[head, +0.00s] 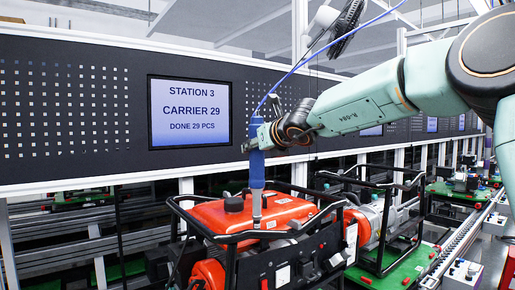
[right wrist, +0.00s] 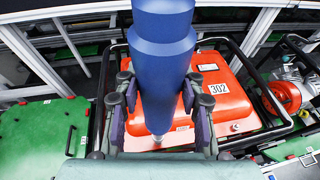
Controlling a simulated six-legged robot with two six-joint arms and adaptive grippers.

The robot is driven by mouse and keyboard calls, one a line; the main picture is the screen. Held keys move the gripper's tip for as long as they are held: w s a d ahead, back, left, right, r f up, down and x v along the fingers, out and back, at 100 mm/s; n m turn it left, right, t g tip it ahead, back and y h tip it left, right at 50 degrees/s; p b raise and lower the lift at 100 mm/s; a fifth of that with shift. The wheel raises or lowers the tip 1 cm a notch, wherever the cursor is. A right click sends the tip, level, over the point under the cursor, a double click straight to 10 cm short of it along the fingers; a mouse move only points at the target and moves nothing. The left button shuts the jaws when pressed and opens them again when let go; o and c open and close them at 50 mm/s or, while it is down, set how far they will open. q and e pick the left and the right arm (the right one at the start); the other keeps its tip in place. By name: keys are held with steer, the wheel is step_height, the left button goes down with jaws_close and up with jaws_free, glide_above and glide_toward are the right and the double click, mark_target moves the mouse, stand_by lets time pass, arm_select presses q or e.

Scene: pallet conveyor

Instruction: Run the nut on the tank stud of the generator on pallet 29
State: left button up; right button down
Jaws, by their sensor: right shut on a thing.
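The generator has an orange tank (head: 285,212) in a black tube frame; the right wrist view shows the tank (right wrist: 225,98) with a 302 label. My right gripper (head: 255,141) is shut on a blue nutrunner (head: 256,172), held upright above the near side of the tank. The nutrunner (right wrist: 162,60) fills the middle of the right wrist view. Its grey lower end reaches down to the front edge of the tank. The stud and nut are hidden at the tip, and I cannot tell whether the tip touches. My left gripper is not in view.
A second framed generator (head: 385,215) stands close on the right on a green pallet (head: 395,268). A screen (head: 190,111) reads Station 3, Carrier 29, done 29 pcs. A blue cable rises from the nutrunner. An empty green pallet (right wrist: 35,140) shows left in the wrist view.

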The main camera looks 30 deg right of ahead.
mark_target(260, 117)
steer(key=shift+a+f, duration=0.1)
steer(key=shift+f, duration=0.4)
steer(key=shift+s, duration=0.15)
stand_by(0.3)
steer(key=shift+f, duration=0.1)
step_height(260, 117, up, 8)
steer(key=p, duration=0.7)
steer(key=shift+f, duration=0.1)
steer(key=shift+r+p, duration=0.45)
steer(key=shift+p, duration=0.1)
steer(key=shift+w+f, duration=0.2)
steer(key=shift+w, duration=0.05)
